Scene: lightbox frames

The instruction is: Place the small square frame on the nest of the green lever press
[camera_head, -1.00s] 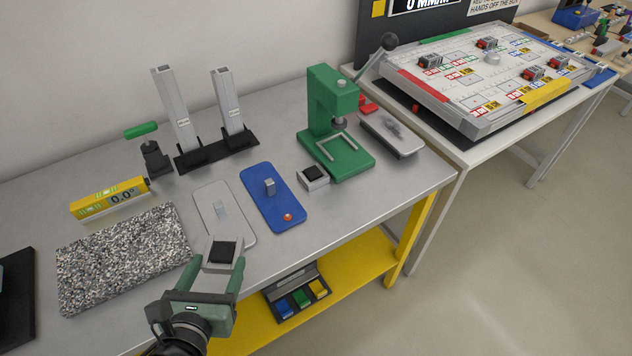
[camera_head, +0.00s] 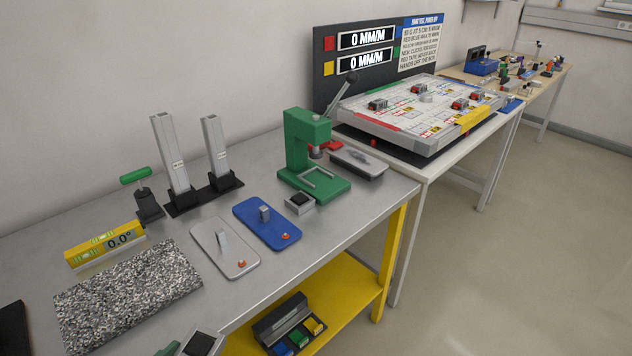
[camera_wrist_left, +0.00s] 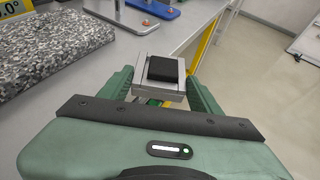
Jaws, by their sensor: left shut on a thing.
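The small square frame (camera_head: 201,343), light grey with a black middle, is at the bottom edge of the head view, partly cut off. It also shows in the left wrist view (camera_wrist_left: 162,70), between the green fingers of my left gripper (camera_wrist_left: 160,86), which is shut on it. The green lever press (camera_head: 304,140) stands at the right of the grey bench, with its lever raised to the right. Its nest (camera_head: 322,181), a light U-shaped bracket on the green base, looks empty and is far from my left gripper. My right gripper is not in view.
A similar grey square block with a black top (camera_head: 300,204) sits beside the press base. Blue (camera_head: 270,231) and grey (camera_head: 218,262) plates with upright posts, a speckled slab (camera_head: 130,295), a yellow level (camera_head: 104,245) and two metal columns (camera_head: 170,153) occupy the bench (camera_head: 277,266).

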